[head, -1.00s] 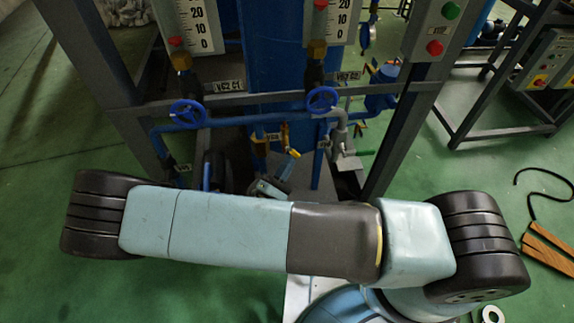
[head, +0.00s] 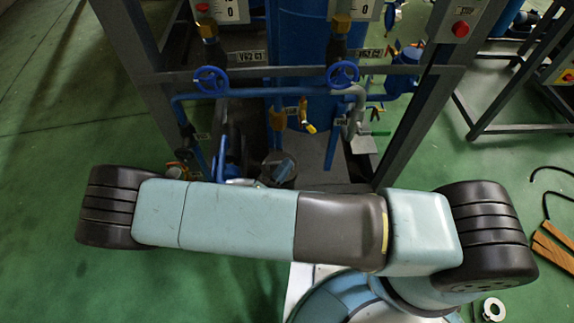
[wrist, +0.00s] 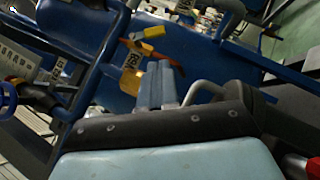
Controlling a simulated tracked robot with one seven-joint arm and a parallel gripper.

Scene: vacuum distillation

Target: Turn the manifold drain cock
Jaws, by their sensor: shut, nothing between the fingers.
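A small cock with a yellow-tipped lever (head: 308,118) hangs on the lower pipework in the head view, beside a brass-coloured fitting with a tag. In the wrist view a yellow lever (wrist: 154,32) on an orange bar lies past my fingertips, near a tagged yellow fitting (wrist: 129,80). I cannot read which tag marks the drain cock. My gripper (wrist: 160,74) is shut and empty, its pale blue fingers together. No contact with the lever shows. In the head view my gripper (head: 283,168) is below the cock, partly hidden behind my arm.
Two blue handwheels (head: 211,80) (head: 342,74) sit above on the grey frame. Frame posts (head: 420,100) stand on both sides. A bent grey pipe (head: 355,110) is right of the cock. Green floor is clear at left; wooden strips (head: 553,248) lie at right.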

